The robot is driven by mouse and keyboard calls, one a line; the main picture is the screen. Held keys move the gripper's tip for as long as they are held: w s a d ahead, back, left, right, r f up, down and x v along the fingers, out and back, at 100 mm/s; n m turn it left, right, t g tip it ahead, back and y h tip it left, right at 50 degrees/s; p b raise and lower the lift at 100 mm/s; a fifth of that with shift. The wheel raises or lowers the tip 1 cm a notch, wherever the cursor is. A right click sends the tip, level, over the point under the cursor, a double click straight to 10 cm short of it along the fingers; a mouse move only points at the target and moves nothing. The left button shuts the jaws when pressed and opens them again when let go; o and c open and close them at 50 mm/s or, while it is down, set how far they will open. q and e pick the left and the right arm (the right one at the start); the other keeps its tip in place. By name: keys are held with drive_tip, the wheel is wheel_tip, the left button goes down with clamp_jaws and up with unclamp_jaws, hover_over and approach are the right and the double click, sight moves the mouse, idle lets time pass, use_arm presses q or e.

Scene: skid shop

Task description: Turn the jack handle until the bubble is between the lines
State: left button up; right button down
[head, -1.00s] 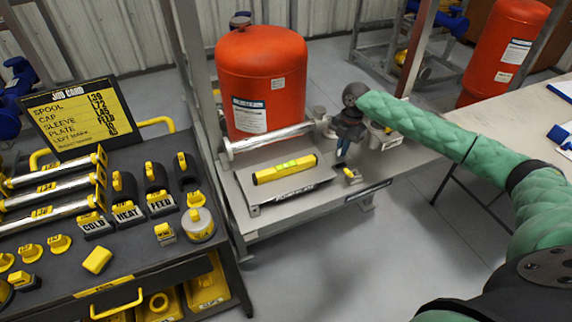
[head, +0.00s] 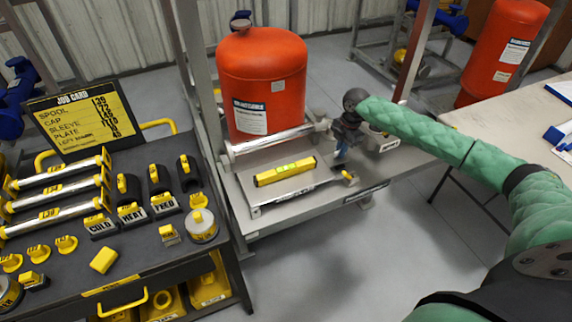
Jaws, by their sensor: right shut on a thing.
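The yellow spirit level (head: 286,170) lies on a grey plate (head: 262,197) in front of the orange tank. Its green vial (head: 288,166) shows in the middle, but the bubble and its lines are too small to read. A small yellow-ended jack handle (head: 348,177) shows at the plate's right front corner. My right gripper (head: 341,156) points down just above and behind that yellow end, beside the plate's right edge. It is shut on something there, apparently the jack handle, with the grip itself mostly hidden. My left gripper is not in view.
A dark cart (head: 130,250) with a job card (head: 81,120), spools and yellow-handled blocks is at left. A small bin (head: 382,141) sits right of my gripper. The bench's right part (head: 410,163) is mostly clear.

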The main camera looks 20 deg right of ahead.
drive_tip(key=shift+m, duration=0.3)
drive_tip(key=shift+p, duration=0.3)
drive_tip(key=c, duration=1.5)
unclamp_jaws()
drive_tip(key=shift+c, duration=0.2)
drive_tip(key=shift+r+p, duration=3.05)
drive_tip(key=shift+r, duration=0.5)
